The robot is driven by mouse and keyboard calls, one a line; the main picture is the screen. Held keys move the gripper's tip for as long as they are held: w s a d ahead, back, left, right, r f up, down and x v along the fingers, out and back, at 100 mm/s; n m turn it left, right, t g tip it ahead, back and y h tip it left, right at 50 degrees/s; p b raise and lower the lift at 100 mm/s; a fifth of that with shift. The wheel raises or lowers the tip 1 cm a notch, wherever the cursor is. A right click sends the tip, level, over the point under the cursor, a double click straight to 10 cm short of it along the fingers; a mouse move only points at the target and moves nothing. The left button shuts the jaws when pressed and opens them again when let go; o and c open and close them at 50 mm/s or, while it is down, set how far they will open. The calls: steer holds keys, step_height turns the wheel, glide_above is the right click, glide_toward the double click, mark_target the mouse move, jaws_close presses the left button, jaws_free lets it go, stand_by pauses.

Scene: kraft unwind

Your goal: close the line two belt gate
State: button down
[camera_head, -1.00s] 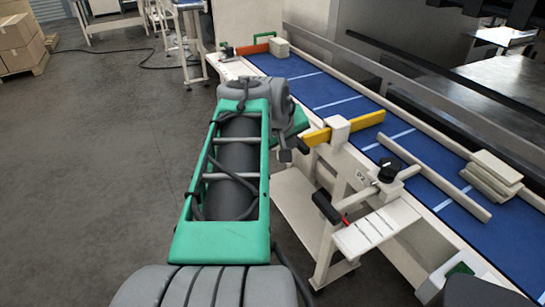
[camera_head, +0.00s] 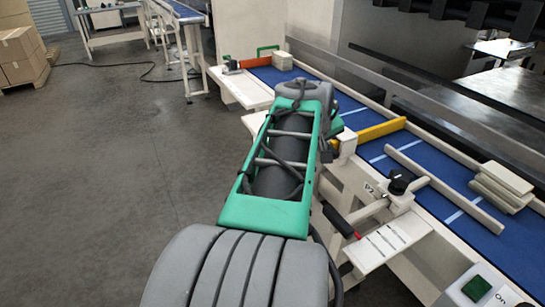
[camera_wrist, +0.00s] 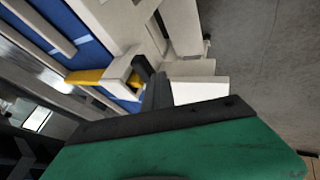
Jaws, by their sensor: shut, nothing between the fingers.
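A yellow gate bar (camera_head: 382,130) lies across the blue belt (camera_head: 350,105), with its tip near the far rail. It passes through a cream block on a post (camera_head: 347,146) at the belt's near edge. In the head view my forearm and wrist hide the bar's near end. In the wrist view the yellow bar (camera_wrist: 86,77) enters the cream block (camera_wrist: 118,74), and a short yellow piece shows on the near side. My gripper (camera_wrist: 148,72) is shut and empty, its dark fingers close beside the block. Whether it touches the bar end is unclear.
A black knob (camera_head: 398,183) and a red-and-black handle (camera_head: 342,222) stand nearer on the frame. A loose cream bar (camera_head: 445,188) and stacked slabs (camera_head: 502,185) lie on the belt. An orange bar (camera_head: 256,62) is farther back.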

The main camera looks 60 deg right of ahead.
steer(key=a+r, duration=0.8)
steer(key=a, duration=0.1)
steer(key=w+a+f+n+t+y+p, duration=0.1)
steer(key=w+a+f+n+y, duration=0.1)
steer(key=w+a+f, duration=0.5)
steer(key=w+a+f+n+y+p, duration=0.1)
steer(key=w+a+f+n+y, duration=0.15)
steer(key=w+a, duration=0.5)
steer(key=a+f+y, duration=0.1)
steer(key=a+f, duration=0.2)
steer(key=a, duration=0.4)
steer(key=a+f+n, duration=0.1)
steer(key=a+f, duration=0.2)
steer(key=a, duration=0.4)
steer(key=a+f+n+y+p, duration=0.1)
steer(key=a+f, duration=0.2)
steer(key=a, duration=0.5)
steer(key=shift+s+t+y, duration=0.3)
steer(key=shift+y, duration=0.05)
